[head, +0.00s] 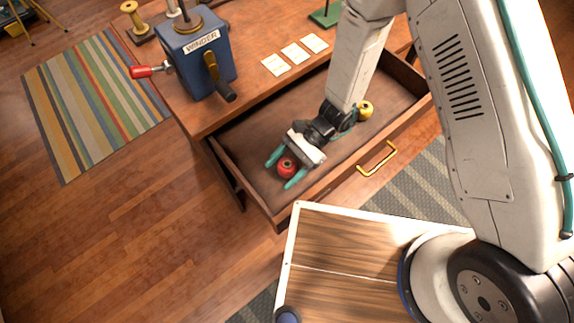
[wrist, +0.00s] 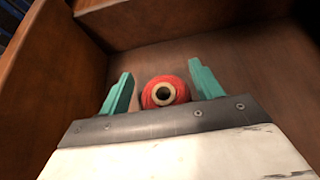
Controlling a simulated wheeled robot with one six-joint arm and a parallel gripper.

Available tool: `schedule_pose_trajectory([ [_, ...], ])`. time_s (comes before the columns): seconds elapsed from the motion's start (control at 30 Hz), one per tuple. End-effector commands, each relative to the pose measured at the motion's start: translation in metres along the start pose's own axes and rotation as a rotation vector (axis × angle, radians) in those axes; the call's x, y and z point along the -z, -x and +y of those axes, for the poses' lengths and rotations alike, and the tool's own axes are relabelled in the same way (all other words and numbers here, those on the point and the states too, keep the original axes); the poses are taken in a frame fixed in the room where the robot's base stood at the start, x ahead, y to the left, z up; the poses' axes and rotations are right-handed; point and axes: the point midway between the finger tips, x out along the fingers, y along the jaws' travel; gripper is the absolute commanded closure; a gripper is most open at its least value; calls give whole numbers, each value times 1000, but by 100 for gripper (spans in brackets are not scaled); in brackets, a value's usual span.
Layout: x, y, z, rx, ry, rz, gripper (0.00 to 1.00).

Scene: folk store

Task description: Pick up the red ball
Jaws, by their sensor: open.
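A red ball (head: 287,168) sits on the floor of the open drawer (head: 250,150), towards its left end. It looks like a ball of thread with a pale, dark-centred hole, as the wrist view shows (wrist: 164,93). My gripper (head: 281,171) is open inside the drawer, with its two teal fingers on either side of the red ball. In the wrist view the fingers (wrist: 160,84) stand apart, with the ball between them and a gap on both sides. The ball's lower part is hidden behind the gripper's body there.
A yellow ball (head: 366,109) lies farther right in the drawer, beside my wrist. The drawer has a yellow handle (head: 377,159) and raised walls. A blue winder (head: 197,58) with a crank and white cards (head: 297,53) stand on the desktop above.

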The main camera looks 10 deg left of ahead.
Motion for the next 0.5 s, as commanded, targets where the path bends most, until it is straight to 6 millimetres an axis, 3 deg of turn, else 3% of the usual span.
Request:
schedule_pose_trajectory([
  [0.2, 0, -1, 0, 0, 1, 0, 35],
  [0.33, 0, -1, 0, 0, 1, 0, 71],
  [0.5, 0, -1, 0, 0, 1, 0, 74],
])
